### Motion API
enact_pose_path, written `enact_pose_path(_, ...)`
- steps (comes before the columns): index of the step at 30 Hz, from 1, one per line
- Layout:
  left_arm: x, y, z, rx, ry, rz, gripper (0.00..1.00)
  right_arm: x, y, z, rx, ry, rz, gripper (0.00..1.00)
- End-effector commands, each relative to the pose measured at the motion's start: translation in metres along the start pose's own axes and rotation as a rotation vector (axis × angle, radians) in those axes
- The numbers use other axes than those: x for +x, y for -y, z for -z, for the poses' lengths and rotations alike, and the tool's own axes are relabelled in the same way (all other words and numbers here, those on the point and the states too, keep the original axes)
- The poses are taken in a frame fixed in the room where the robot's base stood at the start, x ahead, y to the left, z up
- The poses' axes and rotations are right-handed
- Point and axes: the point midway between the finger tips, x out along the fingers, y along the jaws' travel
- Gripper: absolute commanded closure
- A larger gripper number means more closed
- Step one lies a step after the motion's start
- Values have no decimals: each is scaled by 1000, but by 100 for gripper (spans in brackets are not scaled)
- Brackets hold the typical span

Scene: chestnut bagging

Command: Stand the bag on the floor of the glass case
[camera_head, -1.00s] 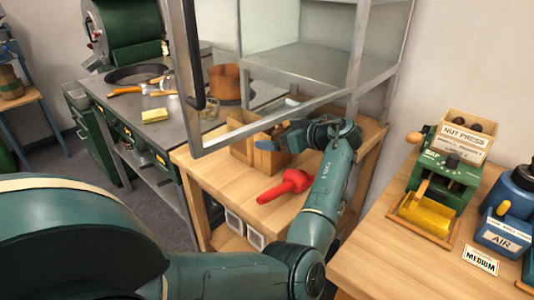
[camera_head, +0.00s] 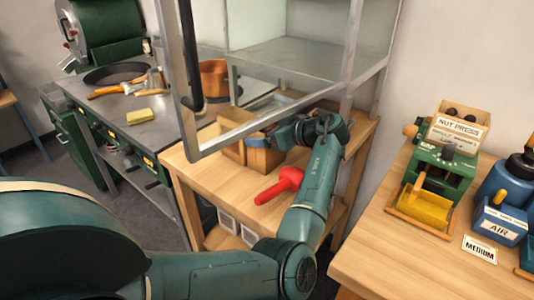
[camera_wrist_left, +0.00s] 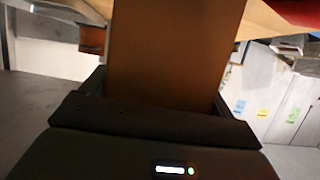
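The brown paper bag (camera_head: 264,159) is upright, low over or on the wooden table; I cannot tell whether it touches the wood. My left gripper (camera_head: 268,140) is shut on its upper part, and a blue strip shows there. In the left wrist view, the bag (camera_wrist_left: 172,55) fills the space between the dark fingers (camera_wrist_left: 165,95). The glass case (camera_head: 355,50) stands behind and above, metal-framed, with a grey level surface (camera_head: 290,55) inside. My right gripper is not in view.
A red tool (camera_head: 280,185) lies on the wooden table (camera_head: 225,195) near my forearm. A tan box (camera_head: 232,152) stands just left of the bag. A copper pot (camera_head: 214,80), pan (camera_head: 115,74) and yellow sponge (camera_head: 140,116) are left. A green nut press (camera_head: 440,170) is right.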

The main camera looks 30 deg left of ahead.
Motion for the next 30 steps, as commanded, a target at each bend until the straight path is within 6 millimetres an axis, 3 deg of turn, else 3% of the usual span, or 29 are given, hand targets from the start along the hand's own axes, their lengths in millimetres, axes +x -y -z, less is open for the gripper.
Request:
enact_pose_path(18, 0, 0, 2, -2, -3, -1, 72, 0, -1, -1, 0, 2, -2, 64)
enact_pose_path(30, 3, 0, 10, -2, -3, -2, 72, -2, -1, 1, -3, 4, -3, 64)
